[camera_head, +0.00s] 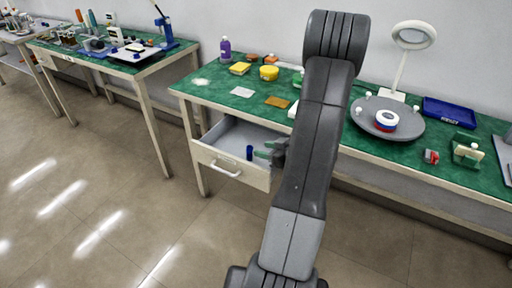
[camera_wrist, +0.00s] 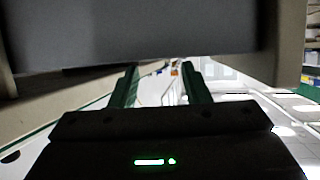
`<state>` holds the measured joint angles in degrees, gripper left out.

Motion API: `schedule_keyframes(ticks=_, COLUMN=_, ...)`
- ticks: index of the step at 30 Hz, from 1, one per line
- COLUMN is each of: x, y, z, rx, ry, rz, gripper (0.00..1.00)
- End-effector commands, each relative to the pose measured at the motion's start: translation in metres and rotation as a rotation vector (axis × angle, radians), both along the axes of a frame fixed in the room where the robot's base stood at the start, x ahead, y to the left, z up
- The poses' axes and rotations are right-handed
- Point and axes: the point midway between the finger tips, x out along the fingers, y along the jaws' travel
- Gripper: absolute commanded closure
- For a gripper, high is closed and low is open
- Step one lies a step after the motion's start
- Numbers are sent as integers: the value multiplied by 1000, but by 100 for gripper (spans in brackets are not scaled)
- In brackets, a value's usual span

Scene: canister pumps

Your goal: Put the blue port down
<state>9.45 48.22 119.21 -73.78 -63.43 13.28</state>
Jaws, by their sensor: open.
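A small dark blue cylinder (camera_head: 249,152), which looks like the blue port, stands upright in the open drawer (camera_head: 229,172). My gripper (camera_head: 264,150) is at the drawer's right side, its green fingers pointing left toward the cylinder. The jaws are open and look empty, and a small gap shows between them and the cylinder. In the wrist view both green fingers (camera_wrist: 163,82) are spread apart with no blue part between them. A plain grey surface fills the top of that view, and I cannot tell what it is.
The green-topped bench (camera_head: 222,101) above the drawer holds a purple bottle (camera_head: 225,49), a yellow round container (camera_head: 269,73) and several small items. A grey round tray (camera_head: 409,128) with a lamp stands right of my arm. Open floor lies in front of the drawer.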

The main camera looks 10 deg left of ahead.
Motion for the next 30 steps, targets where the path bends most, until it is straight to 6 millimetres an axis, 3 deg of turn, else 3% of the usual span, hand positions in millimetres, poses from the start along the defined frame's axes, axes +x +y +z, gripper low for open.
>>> schedule_keyframes(ticks=9, x=-17, y=-28, z=14, rx=0, ry=0, rz=-1, gripper=57)
schedule_keyframes(ticks=30, x=-19, y=-31, z=15, rx=-1, ry=1, rz=1, gripper=57)
